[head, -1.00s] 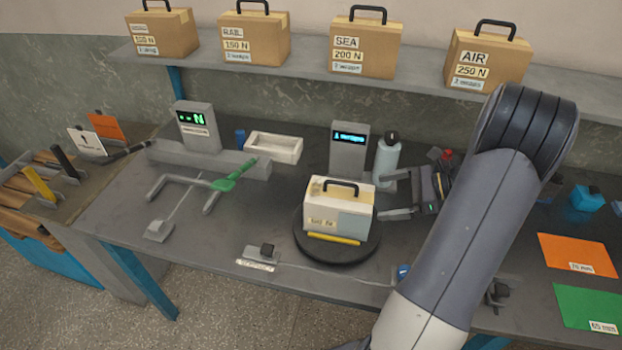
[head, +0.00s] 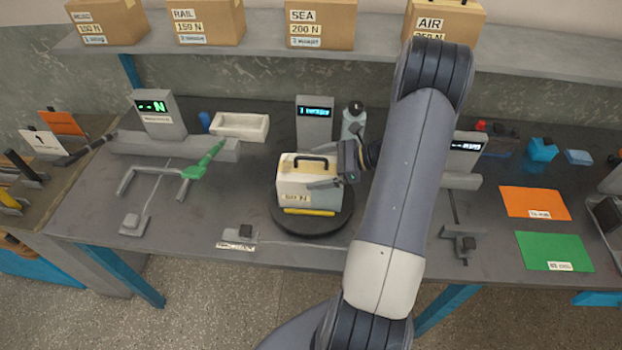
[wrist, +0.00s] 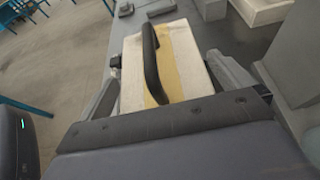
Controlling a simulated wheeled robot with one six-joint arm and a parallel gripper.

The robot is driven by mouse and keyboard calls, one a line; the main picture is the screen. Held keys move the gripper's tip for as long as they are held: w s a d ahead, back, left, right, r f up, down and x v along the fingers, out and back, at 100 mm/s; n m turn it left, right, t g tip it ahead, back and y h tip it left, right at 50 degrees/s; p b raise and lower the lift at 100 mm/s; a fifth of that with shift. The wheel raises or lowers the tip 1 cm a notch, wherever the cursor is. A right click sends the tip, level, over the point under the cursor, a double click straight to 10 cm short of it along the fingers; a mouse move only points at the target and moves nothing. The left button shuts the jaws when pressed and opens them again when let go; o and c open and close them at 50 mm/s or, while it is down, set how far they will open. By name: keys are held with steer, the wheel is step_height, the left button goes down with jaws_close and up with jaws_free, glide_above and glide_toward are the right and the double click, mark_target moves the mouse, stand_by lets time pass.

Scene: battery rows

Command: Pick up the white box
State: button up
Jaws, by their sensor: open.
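The white box (head: 309,197) has a black handle on top and a label on its front. It stands upright on a round black turntable (head: 313,226), with a yellow strip at its foot. My gripper (head: 322,170) is open at the right side of the box, its fingers reaching along the front and back. In the wrist view the box (wrist: 190,62) lies between the two fingers of my gripper (wrist: 168,75), with its handle running along the middle. I cannot tell whether either finger touches it. The far finger is partly hidden behind the box in the head view.
A grey display post (head: 314,122) and a bottle (head: 353,122) stand close behind the box. A white tray (head: 239,127) and a green-handled tool (head: 204,161) are to the left. Orange (head: 535,202) and green (head: 554,251) mats lie at the right.

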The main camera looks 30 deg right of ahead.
steer(key=shift+c, duration=0.2)
steer(key=c, duration=1.6)
steer(key=shift+w, duration=0.1)
steer(key=shift+c, duration=0.6)
steer(key=shift+r, duration=0.1)
